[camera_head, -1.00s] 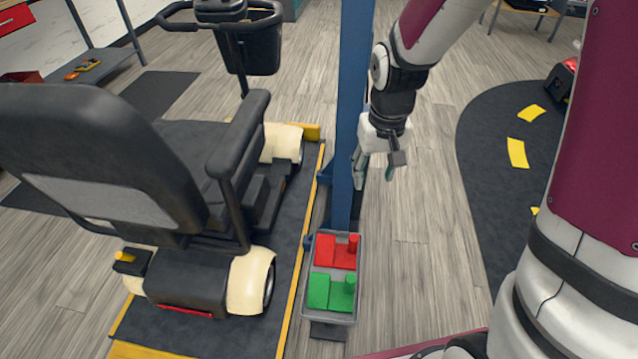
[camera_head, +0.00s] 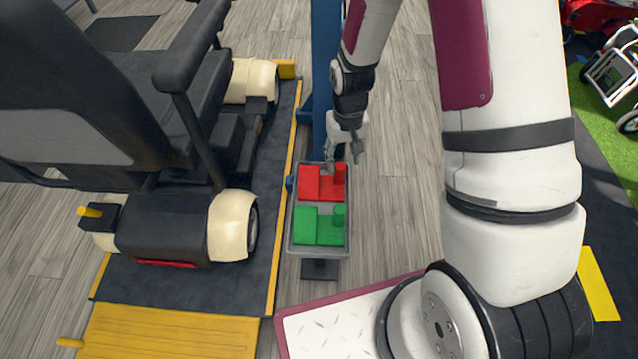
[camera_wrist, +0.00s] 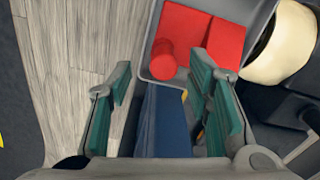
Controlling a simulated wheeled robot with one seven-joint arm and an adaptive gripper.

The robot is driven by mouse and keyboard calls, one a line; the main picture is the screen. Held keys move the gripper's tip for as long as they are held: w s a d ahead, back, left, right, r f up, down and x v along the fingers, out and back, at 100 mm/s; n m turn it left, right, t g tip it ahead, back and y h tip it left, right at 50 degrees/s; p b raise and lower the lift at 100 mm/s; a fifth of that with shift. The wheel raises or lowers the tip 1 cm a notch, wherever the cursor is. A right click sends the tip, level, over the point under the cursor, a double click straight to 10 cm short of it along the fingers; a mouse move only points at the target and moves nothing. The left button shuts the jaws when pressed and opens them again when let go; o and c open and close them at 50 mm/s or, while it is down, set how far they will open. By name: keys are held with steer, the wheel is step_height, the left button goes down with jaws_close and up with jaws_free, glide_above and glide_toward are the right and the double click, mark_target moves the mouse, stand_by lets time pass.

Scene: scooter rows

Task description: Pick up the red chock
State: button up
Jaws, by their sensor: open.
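The red chock (camera_head: 313,184) lies in the far half of a grey tray (camera_head: 291,232). It is a stepped block with an upright round peg at its right side. In the wrist view the red chock (camera_wrist: 193,38) shows at the top centre, its peg nearest my gripper. A green chock (camera_head: 318,229) of the same shape lies in the near half of the tray. My gripper (camera_head: 343,156) is just beyond the tray's far edge, by the peg. In the wrist view my gripper (camera_wrist: 165,85) has its two green-padded fingers wide apart, with nothing between them touching the chock.
A blue post (camera_head: 322,75) stands right behind the tray. A mobility scooter (camera_head: 165,228) sits on a yellow-edged dark platform to the left. The wooden floor right of the tray is clear. A red vehicle and a silver frame stand at the far right.

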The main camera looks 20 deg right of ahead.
mark_target(340, 166)
steer(key=shift+w+a+f+b, duration=0.15)
steer(key=shift+f+b, duration=0.6)
steer(key=shift+f, duration=0.75)
steer(key=shift+w+a+f+b, duration=0.15)
steer(key=shift+f+b, duration=0.55)
steer(key=shift+f, duration=0.8)
steer(key=shift+d+r, duration=0.1)
jaws_close()
